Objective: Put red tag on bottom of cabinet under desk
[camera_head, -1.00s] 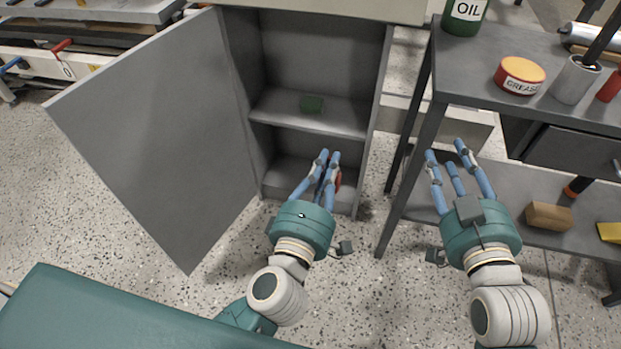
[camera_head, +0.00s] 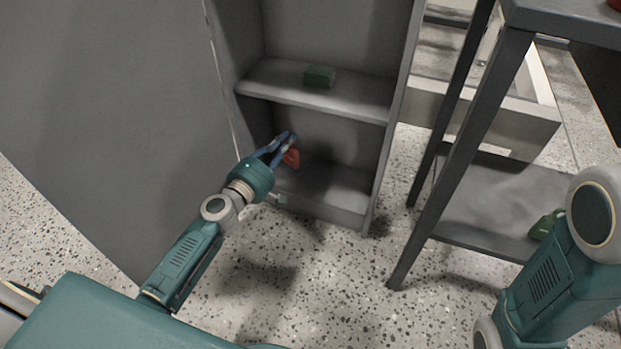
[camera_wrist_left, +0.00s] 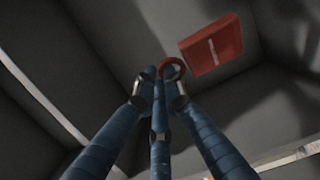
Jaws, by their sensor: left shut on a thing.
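The red tag (camera_head: 292,157) is at the fingertips of my left gripper (camera_head: 283,144) in the head view. In the left wrist view the fingers (camera_wrist_left: 160,85) are closed on the tag's ring end, and its red rectangular body (camera_wrist_left: 213,47) with a pale line extends beyond them. The open grey cabinet (camera_head: 385,150) has a lower compartment with a bottom board (camera_head: 335,190). The left gripper reaches into this lower compartment, with the tag above the board. Whether the tag touches anything inside is hard to tell. My right gripper is out of view; only its arm shows at the right.
A green block (camera_head: 319,76) sits on the cabinet's middle shelf (camera_head: 350,98). The open door (camera_head: 110,110) stands to the left. A grey table (camera_head: 513,50) with a lower shelf stands right, holding a green object (camera_head: 545,224). Speckled floor is clear in front.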

